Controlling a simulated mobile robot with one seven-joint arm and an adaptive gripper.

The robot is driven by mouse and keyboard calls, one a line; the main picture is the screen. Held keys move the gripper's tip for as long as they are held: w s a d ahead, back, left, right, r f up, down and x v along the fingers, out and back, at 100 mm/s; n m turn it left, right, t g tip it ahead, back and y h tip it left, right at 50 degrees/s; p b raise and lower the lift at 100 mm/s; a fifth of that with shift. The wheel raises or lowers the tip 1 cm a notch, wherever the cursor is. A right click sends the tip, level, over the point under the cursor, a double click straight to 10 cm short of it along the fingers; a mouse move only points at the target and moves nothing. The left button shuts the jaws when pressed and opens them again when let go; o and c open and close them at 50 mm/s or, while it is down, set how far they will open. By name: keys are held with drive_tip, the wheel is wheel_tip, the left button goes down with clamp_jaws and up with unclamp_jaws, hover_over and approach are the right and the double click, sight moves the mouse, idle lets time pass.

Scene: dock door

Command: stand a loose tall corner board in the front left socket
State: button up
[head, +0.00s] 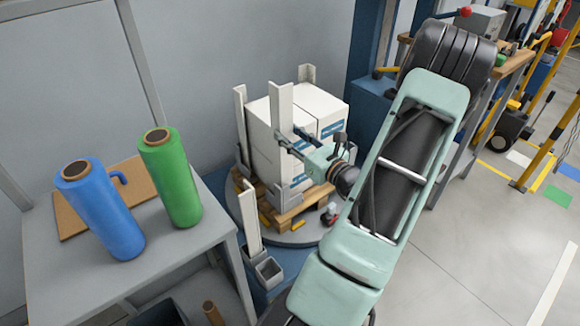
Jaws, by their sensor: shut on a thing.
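My gripper (292,140) is shut on a tall white corner board (281,104) at the near corner of the box stack. The board stands about upright. Its lower end is at the grey front socket (284,195); I cannot tell whether it is seated inside. A second board (240,115) stands at the stack's left corner, above another grey socket (243,178). A third board (307,73) shows behind the stack.
White boxes (320,105) sit on a wooden pallet (293,207) on a round grey turntable (300,236). A grey table (60,270) at left bears a blue roll (100,210) and a green roll (171,180).

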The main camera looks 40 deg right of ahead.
wheel_tip(320, 180, down, 10)
drive_tip(key=shift+b, duration=1.25)
drive_tip(key=shift+f, duration=0.2)
drive_tip(key=o, duration=1.2)
drive_tip(key=shift+r, duration=0.15)
drive_tip(key=p, duration=0.2)
approach(287, 160)
drive_tip(key=s, duration=0.3)
drive_tip(key=shift+s+a, duration=0.15)
drive_tip(key=shift+a, duration=0.05)
